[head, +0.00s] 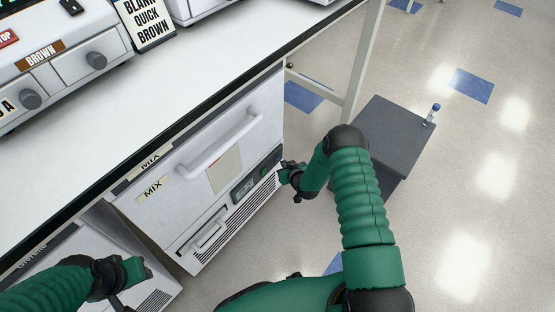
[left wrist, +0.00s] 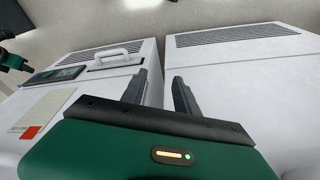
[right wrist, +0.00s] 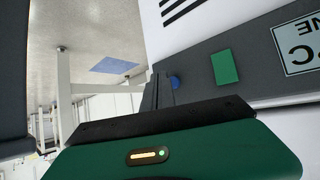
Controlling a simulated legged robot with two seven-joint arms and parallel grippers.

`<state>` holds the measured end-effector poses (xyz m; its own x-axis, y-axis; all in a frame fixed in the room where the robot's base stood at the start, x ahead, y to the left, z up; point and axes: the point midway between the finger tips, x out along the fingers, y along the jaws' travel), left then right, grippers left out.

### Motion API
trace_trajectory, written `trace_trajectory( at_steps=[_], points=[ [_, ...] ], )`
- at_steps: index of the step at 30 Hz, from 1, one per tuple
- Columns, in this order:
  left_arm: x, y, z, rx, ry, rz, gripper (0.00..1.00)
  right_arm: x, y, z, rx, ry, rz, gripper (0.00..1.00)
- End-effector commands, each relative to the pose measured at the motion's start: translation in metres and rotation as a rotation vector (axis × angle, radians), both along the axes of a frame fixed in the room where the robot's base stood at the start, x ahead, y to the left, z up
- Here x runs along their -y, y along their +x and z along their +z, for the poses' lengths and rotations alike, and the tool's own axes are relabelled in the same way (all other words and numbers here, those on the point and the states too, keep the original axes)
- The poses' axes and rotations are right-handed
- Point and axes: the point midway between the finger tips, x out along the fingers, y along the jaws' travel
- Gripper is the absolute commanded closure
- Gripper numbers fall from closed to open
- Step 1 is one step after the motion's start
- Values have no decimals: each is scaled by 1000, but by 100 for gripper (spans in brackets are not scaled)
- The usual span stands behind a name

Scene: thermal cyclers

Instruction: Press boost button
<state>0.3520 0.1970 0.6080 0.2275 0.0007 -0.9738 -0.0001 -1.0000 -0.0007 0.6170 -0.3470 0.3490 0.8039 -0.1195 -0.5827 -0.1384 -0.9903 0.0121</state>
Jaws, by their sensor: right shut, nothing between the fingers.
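A white machine marked MIX (head: 152,188) stands under the bench, with a dark control strip (head: 257,176) and a small display (head: 243,188) on its front. In the right wrist view the strip carries a round blue button (right wrist: 174,81) and a green rectangle (right wrist: 226,67); I cannot read which is boost. My right gripper (head: 284,172) is shut and empty at the strip's right end. In the right wrist view its fingertips (right wrist: 162,78) overlap the blue button's edge; contact is unclear. My left gripper (left wrist: 165,85) is open and empty, low in front of the machines.
The white bench top (head: 170,95) overhangs the machines and holds devices with knobs. Another white machine (head: 75,265) stands to the left. Open floor lies further right.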

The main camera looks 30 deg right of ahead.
Motion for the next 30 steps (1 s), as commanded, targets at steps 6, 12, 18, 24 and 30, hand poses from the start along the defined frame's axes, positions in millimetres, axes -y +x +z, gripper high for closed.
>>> trace_trajectory(
  at_steps=[6,12,18,24,30],
  points=[
    [0,0,11,0,0,0,64,8,-19,2,-3,1,-3,100],
    [0,0,18,0,0,0,64,16,-37,1,-3,0,-2,100],
    [0,0,20,0,0,0,64,19,-46,0,-2,0,0,100],
    [0,0,20,0,0,0,64,19,-46,0,-2,0,0,100],
    [0,0,20,0,0,0,64,19,-46,0,-1,0,0,100]
  ],
)
